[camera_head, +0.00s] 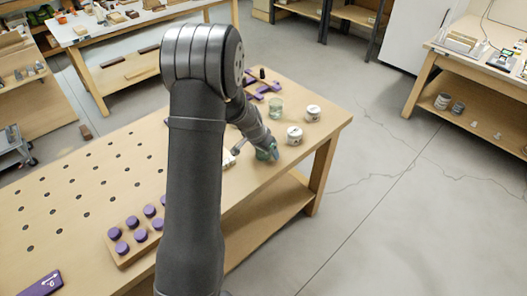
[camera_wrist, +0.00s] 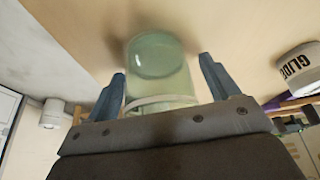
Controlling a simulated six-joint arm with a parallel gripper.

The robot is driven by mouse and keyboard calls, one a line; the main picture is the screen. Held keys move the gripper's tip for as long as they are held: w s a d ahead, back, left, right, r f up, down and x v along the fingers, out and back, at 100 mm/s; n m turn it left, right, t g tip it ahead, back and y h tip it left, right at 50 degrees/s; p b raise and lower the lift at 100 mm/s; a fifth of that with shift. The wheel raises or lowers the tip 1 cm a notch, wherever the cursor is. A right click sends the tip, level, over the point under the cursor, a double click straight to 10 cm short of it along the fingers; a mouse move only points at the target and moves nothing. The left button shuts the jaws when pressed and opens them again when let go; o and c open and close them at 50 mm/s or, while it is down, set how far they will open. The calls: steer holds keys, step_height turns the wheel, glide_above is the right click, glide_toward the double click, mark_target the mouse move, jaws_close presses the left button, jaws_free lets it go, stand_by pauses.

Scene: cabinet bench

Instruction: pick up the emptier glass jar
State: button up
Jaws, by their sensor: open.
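My gripper (camera_wrist: 162,78) is open, with one blue finger on each side of a greenish glass jar (camera_wrist: 162,62) in the wrist view. Gaps show between the jar and both fingers. In the head view my gripper (camera_head: 271,151) is low over the bench, and this jar (camera_head: 262,155) is partly hidden by it. A second greenish glass jar (camera_head: 275,107) stands farther back on the bench. I cannot tell the fill level of either jar clearly.
Two white labelled jars (camera_head: 294,135) (camera_head: 313,113) stand close to the right of my gripper; one also shows in the wrist view (camera_wrist: 302,68). Purple parts (camera_head: 262,88) lie behind. A wooden block with purple-topped pieces (camera_head: 136,238) is at the front of the bench (camera_head: 85,195).

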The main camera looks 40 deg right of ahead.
steer(key=c, duration=1.1)
steer(key=shift+r, duration=0.15)
steer(key=shift+r, duration=1.15)
steer(key=shift+s+r, duration=0.2)
steer(key=shift+r, duration=0.7)
steer(key=shift+s+d+r, duration=0.2)
steer(key=shift+s+r, duration=0.9)
steer(key=shift+s, duration=0.75)
steer(key=shift+s+d+r, duration=0.2)
steer(key=shift+s+r, duration=0.9)
steer(key=shift+s, duration=0.75)
steer(key=shift+s+d+r, duration=0.2)
steer(key=shift+s+r, duration=0.9)
steer(key=shift+s, duration=0.75)
